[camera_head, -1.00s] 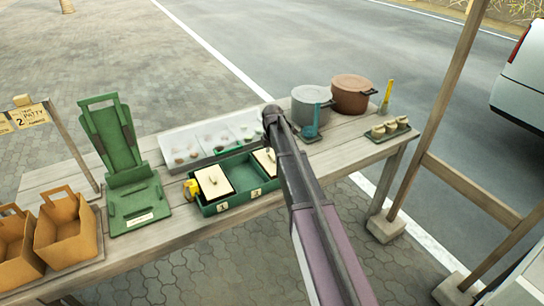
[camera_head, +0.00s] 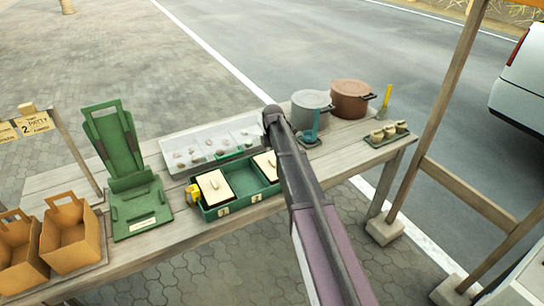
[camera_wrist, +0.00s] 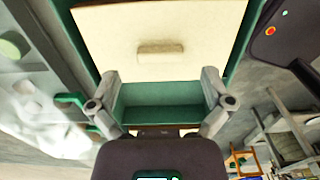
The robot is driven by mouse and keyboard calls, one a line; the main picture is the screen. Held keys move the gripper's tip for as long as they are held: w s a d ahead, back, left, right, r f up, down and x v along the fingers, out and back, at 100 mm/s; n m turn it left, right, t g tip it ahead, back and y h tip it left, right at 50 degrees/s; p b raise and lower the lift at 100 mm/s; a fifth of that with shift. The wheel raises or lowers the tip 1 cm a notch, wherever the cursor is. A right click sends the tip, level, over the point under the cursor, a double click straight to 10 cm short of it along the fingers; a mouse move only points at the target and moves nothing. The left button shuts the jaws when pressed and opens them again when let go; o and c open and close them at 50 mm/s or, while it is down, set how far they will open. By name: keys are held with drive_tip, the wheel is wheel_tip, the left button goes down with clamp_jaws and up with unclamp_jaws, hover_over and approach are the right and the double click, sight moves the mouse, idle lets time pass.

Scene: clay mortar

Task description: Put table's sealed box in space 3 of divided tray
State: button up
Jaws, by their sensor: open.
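The green divided tray (camera_head: 228,208) stands near the table's front edge. A dark box with a cream lid (camera_head: 214,187) sits in its left compartment, by label 1. The middle compartment is empty. A second cream-lidded box (camera_head: 264,165) is at the tray's right compartment, partly hidden by my arm. In the wrist view its lid with a raised handle (camera_wrist: 155,49) fills the top, within green walls. My gripper (camera_wrist: 158,78) is open, its fingertips apart near the lid's lower edge. I cannot tell whether they touch it. My gripper is hidden in the head view.
A white compartment tray (camera_head: 190,150) lies behind. A green stand (camera_head: 135,205) and paper bags (camera_head: 70,238) are at the left. A wooden post (camera_head: 432,120) rises at the right.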

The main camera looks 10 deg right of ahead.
wheel_tip(320, 180, up, 10)
drive_tip(key=p, duration=0.9)
drive_tip(key=shift+f, duration=0.2)
idle(0.4)
drive_tip(key=s+m, duration=2.1)
drive_tip(key=s, duration=0.8)
drive_tip(key=shift+a+m, duration=0.15)
drive_tip(key=shift+m, duration=0.15)
